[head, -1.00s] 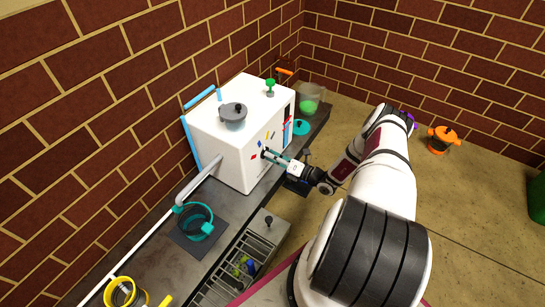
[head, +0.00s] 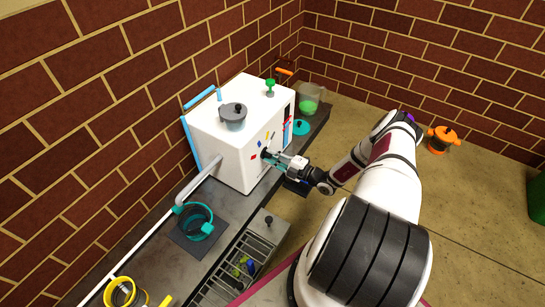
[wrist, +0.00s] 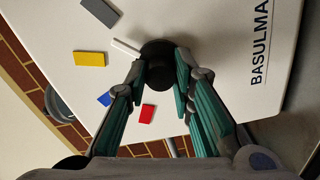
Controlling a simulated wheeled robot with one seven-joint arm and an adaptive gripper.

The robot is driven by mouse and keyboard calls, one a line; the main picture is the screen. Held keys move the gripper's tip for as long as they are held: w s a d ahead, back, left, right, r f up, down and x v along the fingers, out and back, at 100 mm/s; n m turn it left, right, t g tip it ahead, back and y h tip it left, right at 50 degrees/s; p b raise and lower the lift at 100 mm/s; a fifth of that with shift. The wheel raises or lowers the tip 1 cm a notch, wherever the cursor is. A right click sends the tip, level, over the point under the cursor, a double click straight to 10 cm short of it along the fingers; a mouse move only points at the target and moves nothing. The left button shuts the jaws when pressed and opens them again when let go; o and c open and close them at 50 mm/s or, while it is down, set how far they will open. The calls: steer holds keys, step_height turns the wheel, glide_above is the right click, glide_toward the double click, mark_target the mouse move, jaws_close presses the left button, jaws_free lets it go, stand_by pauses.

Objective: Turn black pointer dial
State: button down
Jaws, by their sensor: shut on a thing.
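The black pointer dial (wrist: 156,52) is on the white front panel of the boxy machine (head: 238,160). Its white pointer line sticks out to the left in the wrist view, between the grey and yellow marks. My gripper (wrist: 160,75) is shut on the dial, with one teal-padded finger on each side of it. In the head view my gripper (head: 272,158) is at the machine's front, and its fingers mostly hide the dial. Grey (wrist: 100,12), yellow (wrist: 90,58), blue (wrist: 104,98) and red (wrist: 147,114) marks sit around the dial.
A grey lidded pot (head: 232,122) and a green knob (head: 270,86) are on top of the machine. A clear jug with green contents (head: 309,104) stands beyond the machine.

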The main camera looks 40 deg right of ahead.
steer(key=shift+d+f+m, duration=0.1)
steer(key=shift+m, duration=1.2)
steer(key=shift+s, duration=0.1)
steer(key=c, duration=1.4)
jaws_free()
steer(key=shift+o, duration=0.2)
steer(key=v, duration=1.2)
